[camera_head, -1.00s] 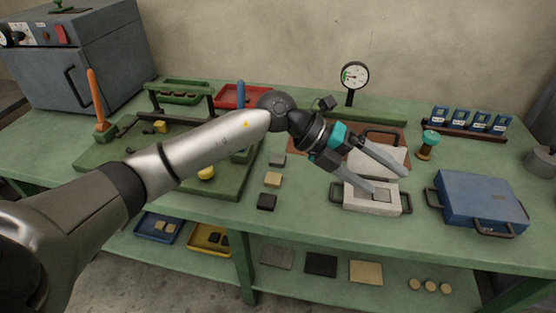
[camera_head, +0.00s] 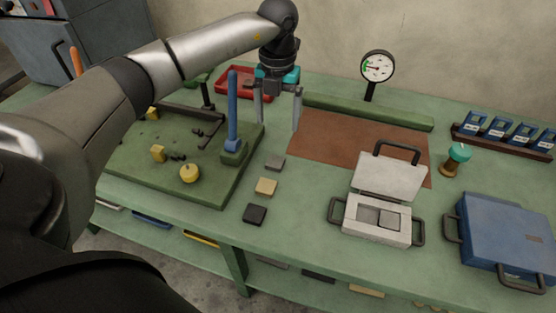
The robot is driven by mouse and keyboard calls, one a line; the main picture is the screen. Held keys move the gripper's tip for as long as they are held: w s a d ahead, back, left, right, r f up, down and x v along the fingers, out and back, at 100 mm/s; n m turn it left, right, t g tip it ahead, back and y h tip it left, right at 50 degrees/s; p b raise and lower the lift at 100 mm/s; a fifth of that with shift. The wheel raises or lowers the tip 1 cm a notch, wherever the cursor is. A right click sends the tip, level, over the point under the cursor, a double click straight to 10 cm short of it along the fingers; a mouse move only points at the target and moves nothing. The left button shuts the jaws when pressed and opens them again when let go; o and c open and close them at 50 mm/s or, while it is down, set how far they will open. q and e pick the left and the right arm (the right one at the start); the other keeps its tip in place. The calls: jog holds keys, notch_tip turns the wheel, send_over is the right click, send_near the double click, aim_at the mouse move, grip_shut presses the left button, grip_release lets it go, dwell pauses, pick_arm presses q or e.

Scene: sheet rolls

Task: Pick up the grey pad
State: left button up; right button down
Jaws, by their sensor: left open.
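The grey pad (camera_head: 275,163) lies flat on the green table, at the far end of a short row with a tan pad (camera_head: 265,187) and a black pad (camera_head: 255,214). My left gripper (camera_head: 277,124) is open, its two fingers pointing down above and behind the grey pad in the picture, with nothing between them. Another grey square piece (camera_head: 389,219) sits inside the open white case (camera_head: 375,232), on the right side. My right gripper is not in view.
A green board with a blue lever (camera_head: 233,115) stands just left of the pads. A brown mat (camera_head: 340,139), a dial gauge (camera_head: 377,67) and a closed blue case (camera_head: 505,238) are to the right. The table between pads and white case is clear.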

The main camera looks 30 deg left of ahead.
pick_arm(q)
send_over(276, 159)
jog(key=f, duration=0.4)
jog(key=shift+w+b, duration=0.3)
jog(key=shift+w, duration=0.05)
notch_tip(276, 159, down, 2)
jog(key=shift+f, duration=0.4)
jog(key=f, duration=0.1)
jog(key=f+b, duration=0.1)
jog(key=f, duration=0.2)
jog(key=shift+s+f+b, duration=0.3)
jog(key=shift+s+f, duration=0.1)
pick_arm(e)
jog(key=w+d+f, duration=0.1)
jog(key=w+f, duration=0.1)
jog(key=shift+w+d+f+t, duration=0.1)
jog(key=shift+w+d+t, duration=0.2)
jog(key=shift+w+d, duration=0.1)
pick_arm(q)
jog(key=shift+c, duration=1.3)
grip_shut()
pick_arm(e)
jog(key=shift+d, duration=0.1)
pick_arm(q)
jog(key=shift+r, duration=0.1)
